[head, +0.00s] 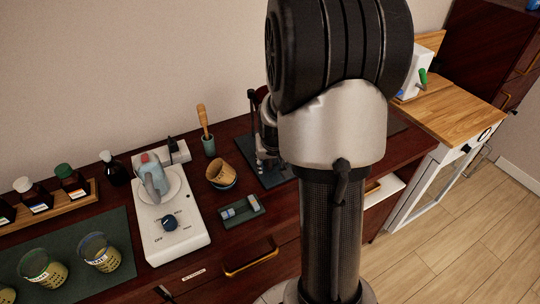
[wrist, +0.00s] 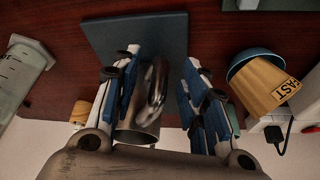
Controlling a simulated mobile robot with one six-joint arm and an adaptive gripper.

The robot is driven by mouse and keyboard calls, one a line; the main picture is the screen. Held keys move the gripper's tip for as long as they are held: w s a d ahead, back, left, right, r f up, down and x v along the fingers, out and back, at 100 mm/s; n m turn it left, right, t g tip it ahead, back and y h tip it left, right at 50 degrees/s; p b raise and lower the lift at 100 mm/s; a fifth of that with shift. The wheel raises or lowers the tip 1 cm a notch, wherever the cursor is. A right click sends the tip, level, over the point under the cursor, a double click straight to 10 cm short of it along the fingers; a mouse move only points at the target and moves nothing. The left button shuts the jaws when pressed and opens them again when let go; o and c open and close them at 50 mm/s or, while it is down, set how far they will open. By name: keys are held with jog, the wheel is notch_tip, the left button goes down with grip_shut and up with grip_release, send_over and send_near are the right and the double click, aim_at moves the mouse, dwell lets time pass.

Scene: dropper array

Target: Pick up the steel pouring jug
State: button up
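The steel pouring jug (wrist: 140,128) shows in the wrist view between the two fingers of my gripper (wrist: 160,62). Its shiny curved handle (wrist: 158,82) faces the gap on the right. The left finger overlaps the jug's left side, and I cannot tell whether they touch. The right finger stands clear of it with a visible gap. My gripper is open. In the head view my arm hides most of the gripper and jug area above the dark mat (head: 275,178).
A tan cup (wrist: 262,88) with a blue bowl (wrist: 252,60) is close beside the right finger in the wrist view. In the head view, a white scale-like device (head: 172,240), a small green tray (head: 242,208) and a green pot with a wooden-handled tool (head: 209,147) stand left of my arm.

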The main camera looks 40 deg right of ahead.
jog(key=shift+x, duration=0.9)
jog(key=shift+r, duration=0.15)
grip_shut()
